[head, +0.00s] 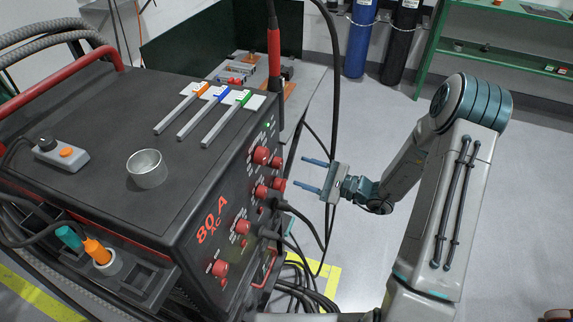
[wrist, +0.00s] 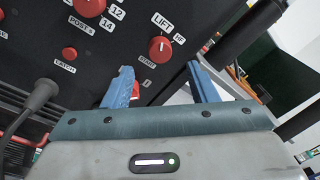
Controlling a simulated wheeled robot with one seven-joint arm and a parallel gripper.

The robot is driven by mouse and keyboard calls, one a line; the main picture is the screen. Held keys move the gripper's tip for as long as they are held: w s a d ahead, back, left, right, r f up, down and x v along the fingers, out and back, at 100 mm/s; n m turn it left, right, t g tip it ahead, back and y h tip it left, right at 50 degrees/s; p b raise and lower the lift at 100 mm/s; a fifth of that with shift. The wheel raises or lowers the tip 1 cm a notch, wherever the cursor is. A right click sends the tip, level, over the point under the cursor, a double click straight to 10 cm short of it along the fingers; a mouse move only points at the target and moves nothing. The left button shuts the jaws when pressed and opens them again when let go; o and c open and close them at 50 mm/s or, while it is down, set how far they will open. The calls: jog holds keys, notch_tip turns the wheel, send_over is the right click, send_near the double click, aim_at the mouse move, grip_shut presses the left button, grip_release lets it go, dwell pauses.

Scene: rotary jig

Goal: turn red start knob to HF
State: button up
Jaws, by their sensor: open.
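The red start knob (wrist: 160,49) is on the dark front panel in the wrist view, with START printed at its lower left, LIFT above it and HF (wrist: 179,38) at its upper right. Its white mark points up, near LIFT. My gripper (wrist: 159,70) is open and empty, its two blue fingers spread just below the knob in the picture and apart from it. In the head view my gripper (head: 304,172) faces the welder's panel (head: 235,200) from the right, with a gap. Which of the red knobs there is the start knob, I cannot tell.
A larger red knob (wrist: 90,5) and a small red LATCH button (wrist: 69,53) are left of the start knob. Black cables (head: 270,235) hang from the panel's lower part. A metal cup (head: 147,169) stands on the welder. Open floor lies to the right.

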aim_at(281, 165)
jog(key=x, duration=0.6)
jog(key=shift+a+p, duration=0.15)
jog(key=shift+p, duration=0.15)
jog(key=shift+c, duration=0.3)
jog(key=c, duration=0.9)
